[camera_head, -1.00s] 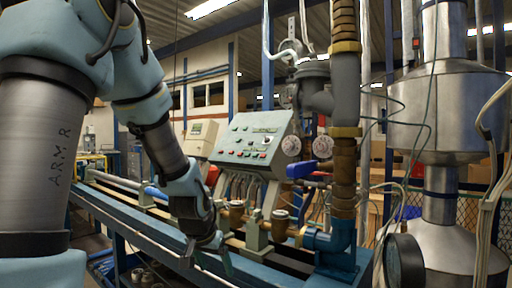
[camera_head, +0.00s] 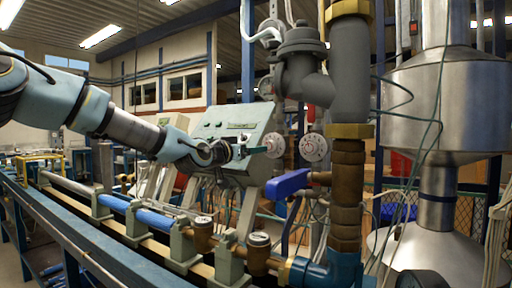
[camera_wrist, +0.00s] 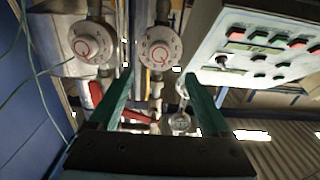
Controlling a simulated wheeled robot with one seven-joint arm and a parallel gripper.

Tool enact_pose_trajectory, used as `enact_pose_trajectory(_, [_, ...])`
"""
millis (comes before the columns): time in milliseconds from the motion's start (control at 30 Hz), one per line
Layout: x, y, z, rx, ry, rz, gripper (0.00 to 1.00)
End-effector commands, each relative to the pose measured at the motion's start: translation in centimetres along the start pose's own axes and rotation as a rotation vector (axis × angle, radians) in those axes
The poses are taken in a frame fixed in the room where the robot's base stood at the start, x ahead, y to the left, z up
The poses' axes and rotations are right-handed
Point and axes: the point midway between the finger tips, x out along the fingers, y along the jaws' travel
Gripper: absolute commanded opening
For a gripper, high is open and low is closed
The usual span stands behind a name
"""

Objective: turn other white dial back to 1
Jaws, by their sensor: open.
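Two white dials with red markings show side by side: the left dial (camera_head: 274,145) beside the control box and the right dial (camera_head: 313,147). The wrist view is upside down, so the dial nearer the box (camera_wrist: 160,48) is on its right and the other dial (camera_wrist: 88,42) on its left. The numbers are too small to read. My gripper (camera_head: 262,149) is just left of the left dial. In the wrist view its green fingers (camera_wrist: 160,88) are spread and empty, with the nearer dial beyond them, roughly in line with the gap.
The control box (camera_head: 228,135) with coloured buttons is close behind my gripper. A blue lever (camera_head: 287,183) sits below the dials. A thick vertical pipe (camera_head: 347,180) and a steel tank (camera_head: 440,110) stand to the right. The bench (camera_head: 75,235) runs below.

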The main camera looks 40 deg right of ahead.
Motion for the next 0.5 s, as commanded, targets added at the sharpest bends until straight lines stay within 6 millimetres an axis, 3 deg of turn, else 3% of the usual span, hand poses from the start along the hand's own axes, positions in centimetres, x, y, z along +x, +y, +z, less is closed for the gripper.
enact_pose_trajectory(500, [8.5,0.0,-0.1,-0.002,-0.005,0.0,0.81])
